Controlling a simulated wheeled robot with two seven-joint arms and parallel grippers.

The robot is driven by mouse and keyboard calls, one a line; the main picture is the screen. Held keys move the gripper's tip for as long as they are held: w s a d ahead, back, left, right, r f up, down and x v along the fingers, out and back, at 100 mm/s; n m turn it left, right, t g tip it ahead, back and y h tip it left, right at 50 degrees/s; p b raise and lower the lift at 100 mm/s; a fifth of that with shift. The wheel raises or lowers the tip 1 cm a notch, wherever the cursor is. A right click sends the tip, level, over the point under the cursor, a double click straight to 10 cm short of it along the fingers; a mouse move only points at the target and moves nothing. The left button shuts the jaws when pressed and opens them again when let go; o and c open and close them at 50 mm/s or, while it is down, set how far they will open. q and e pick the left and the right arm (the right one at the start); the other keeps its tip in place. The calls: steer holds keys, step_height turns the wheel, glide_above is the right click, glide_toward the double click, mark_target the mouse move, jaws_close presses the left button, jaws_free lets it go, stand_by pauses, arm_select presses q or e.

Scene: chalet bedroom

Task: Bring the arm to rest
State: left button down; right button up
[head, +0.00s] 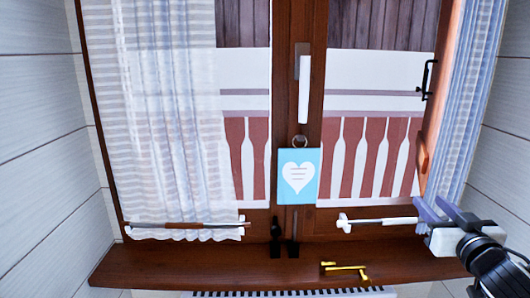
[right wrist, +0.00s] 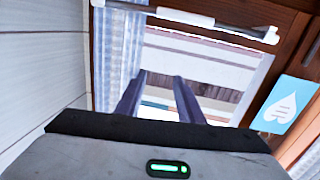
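My right gripper (head: 436,208) is at the lower right of the head view, in front of the right curtain's lower end. Its two dark fingers also show in the right wrist view (right wrist: 160,92). They stand apart with nothing seen between them. The right arm comes in from the lower right edge. My left gripper and left arm are not in view.
A window with a wooden frame (head: 313,95) stands ahead. The right curtain (head: 468,100) is bunched aside; the left curtain (head: 165,110) hangs spread. A white rod (head: 380,221) lies near my right fingers. A yellow handle-like object (head: 345,267) is on the sill (head: 190,265).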

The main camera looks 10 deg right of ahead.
steer(key=s+a+f+n+g, duration=0.1)
steer(key=s+a+f+g, duration=0.2)
steer(key=s+a+f, duration=0.55)
steer(key=s+a+f+g, duration=0.2)
steer(key=s+f+g, duration=0.25)
steer(key=f, duration=0.85)
steer(key=s+a+f+n+g+y, duration=0.1)
steer(key=s+a+f+g, duration=0.2)
steer(key=s, duration=0.4)
steer(key=s+a+f+n+g+y, duration=0.1)
steer(key=s+a+f, duration=0.1)
steer(key=s+a, duration=0.35)
steer(key=s+a+f+g+y, duration=0.1)
steer(key=s+a+f+g, duration=0.15)
steer(key=s, duration=0.65)
steer(key=w+a+f+t+y+p, duration=0.2)
steer(key=w+a+f+t, duration=0.2)
steer(key=f, duration=0.4)
steer(key=shift+w+a+f+n+t+y, duration=0.15)
steer(key=shift+a+f+n+t+y, duration=0.35)
steer(key=shift+a, duration=0.7)
steer(key=shift+r, duration=0.1)
